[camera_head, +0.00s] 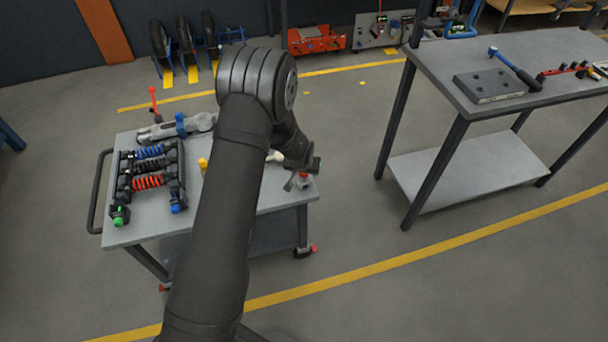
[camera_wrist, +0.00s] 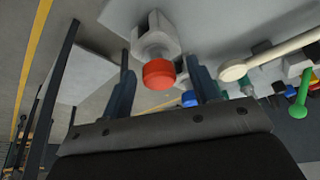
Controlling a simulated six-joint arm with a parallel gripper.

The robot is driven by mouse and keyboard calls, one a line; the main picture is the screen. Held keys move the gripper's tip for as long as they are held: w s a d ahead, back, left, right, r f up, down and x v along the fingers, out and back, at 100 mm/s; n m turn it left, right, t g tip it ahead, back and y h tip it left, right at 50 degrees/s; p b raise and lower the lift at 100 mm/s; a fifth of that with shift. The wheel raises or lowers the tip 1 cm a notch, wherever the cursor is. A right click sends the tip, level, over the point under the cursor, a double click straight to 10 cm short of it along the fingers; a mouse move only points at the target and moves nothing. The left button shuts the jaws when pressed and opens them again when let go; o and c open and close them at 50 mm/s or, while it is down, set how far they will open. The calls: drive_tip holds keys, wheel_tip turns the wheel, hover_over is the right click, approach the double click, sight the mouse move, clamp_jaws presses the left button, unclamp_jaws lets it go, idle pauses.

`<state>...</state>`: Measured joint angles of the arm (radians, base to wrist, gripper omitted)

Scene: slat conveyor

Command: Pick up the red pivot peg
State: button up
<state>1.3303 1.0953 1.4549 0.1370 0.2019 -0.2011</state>
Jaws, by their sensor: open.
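The red pivot peg (camera_wrist: 159,74) shows in the wrist view as a round red cap on a pale shaft, seated in a light grey block (camera_wrist: 152,38). My gripper (camera_wrist: 160,80) is open, with one dark finger on each side of the red cap. I see gaps between the cap and both fingers, the right one closer. In the head view my gripper (camera_head: 303,181) is over the right end of the grey cart top. The peg shows there only as a small red spot (camera_head: 304,175) beside the fingers, partly hidden by them.
The cart (camera_head: 228,206) also holds a rack of coil-spring shocks (camera_head: 149,168) at left and a grey metal part (camera_head: 190,125) behind. In the wrist view, a cream rod (camera_wrist: 235,70) and a green pin (camera_wrist: 301,90) lie right of my gripper. A workbench (camera_head: 545,50) stands apart at right.

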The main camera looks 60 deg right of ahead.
drive_tip(key=shift+c, duration=0.3)
drive_tip(key=c, duration=1)
